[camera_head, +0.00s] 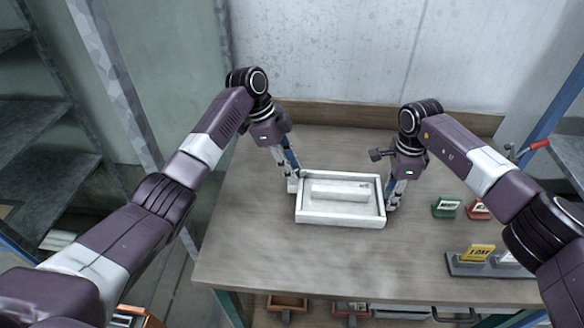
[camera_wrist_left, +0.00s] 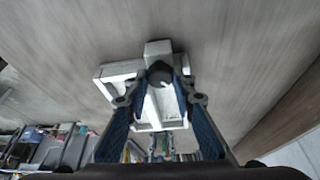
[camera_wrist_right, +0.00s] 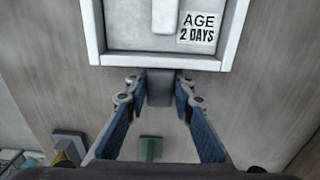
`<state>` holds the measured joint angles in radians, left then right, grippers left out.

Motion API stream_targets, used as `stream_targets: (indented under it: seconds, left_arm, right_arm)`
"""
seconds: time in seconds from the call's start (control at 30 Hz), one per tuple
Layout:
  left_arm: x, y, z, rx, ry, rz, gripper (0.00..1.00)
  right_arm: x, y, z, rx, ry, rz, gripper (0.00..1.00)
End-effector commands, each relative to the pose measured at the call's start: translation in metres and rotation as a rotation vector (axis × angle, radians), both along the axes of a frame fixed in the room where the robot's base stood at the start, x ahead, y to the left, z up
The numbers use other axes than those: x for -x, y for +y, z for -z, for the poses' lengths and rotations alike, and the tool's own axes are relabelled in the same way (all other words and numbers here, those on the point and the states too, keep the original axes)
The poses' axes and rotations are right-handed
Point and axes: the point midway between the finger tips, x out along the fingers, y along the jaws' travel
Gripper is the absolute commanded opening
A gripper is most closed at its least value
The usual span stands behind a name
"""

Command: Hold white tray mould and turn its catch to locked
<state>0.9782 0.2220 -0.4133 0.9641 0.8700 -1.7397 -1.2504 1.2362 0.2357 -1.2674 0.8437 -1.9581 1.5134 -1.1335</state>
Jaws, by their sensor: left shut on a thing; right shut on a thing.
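The white tray mould (camera_head: 341,220) lies flat on the table, with a raised white block (camera_head: 340,190) in its middle. In the right wrist view the tray's rim (camera_wrist_right: 160,60) shows, with a label inside reading "AGE 2 DAYS" (camera_wrist_right: 198,28). My left gripper (camera_head: 293,185) is at the tray's left side. In the left wrist view its fingers (camera_wrist_left: 160,88) are shut on a dark round knob (camera_wrist_left: 159,72), which looks like the catch. Whether it is locked I cannot tell. My right gripper (camera_head: 391,204) is at the right side, its fingers (camera_wrist_right: 159,90) shut on a grey tab (camera_wrist_right: 159,86) at the rim.
A green card holder (camera_head: 445,208) and a red one (camera_head: 478,209) stand right of the tray. A grey stand (camera_head: 465,268) with a yellow card (camera_head: 476,253) is at the front right. The wooden table (camera_head: 260,255) is clear in front of the tray. Shelves (camera_head: 45,180) stand at the far left.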

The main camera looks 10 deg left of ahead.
Motion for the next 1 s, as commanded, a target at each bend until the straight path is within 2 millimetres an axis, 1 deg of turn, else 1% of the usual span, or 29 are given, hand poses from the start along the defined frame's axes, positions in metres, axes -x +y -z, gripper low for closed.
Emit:
stream_targets:
  seconds: [0.2, 0.4, 0.7, 1.0]
  left_arm:
    - [-0.0028, 0.0011, -0.0012, -0.003, 0.000, 0.197, 0.00]
    - [-0.0035, 0.0010, -0.0009, -0.002, -0.001, 0.323, 0.00]
    - [-0.0059, 0.0003, -0.0012, -0.002, -0.005, 0.453, 0.00]
    - [-0.0061, 0.0009, -0.0011, -0.004, -0.006, 0.533, 0.00]
  right_arm:
    - [-0.0002, -0.0015, -0.0006, 0.002, 0.000, 0.000, 0.00]
    - [-0.0002, -0.0017, -0.0006, 0.003, 0.001, -0.001, 0.00]
    - [-0.0002, -0.0020, -0.0006, 0.004, 0.000, -0.001, 0.00]
    - [0.0000, -0.0022, -0.0004, 0.004, 0.001, -0.001, 0.00]
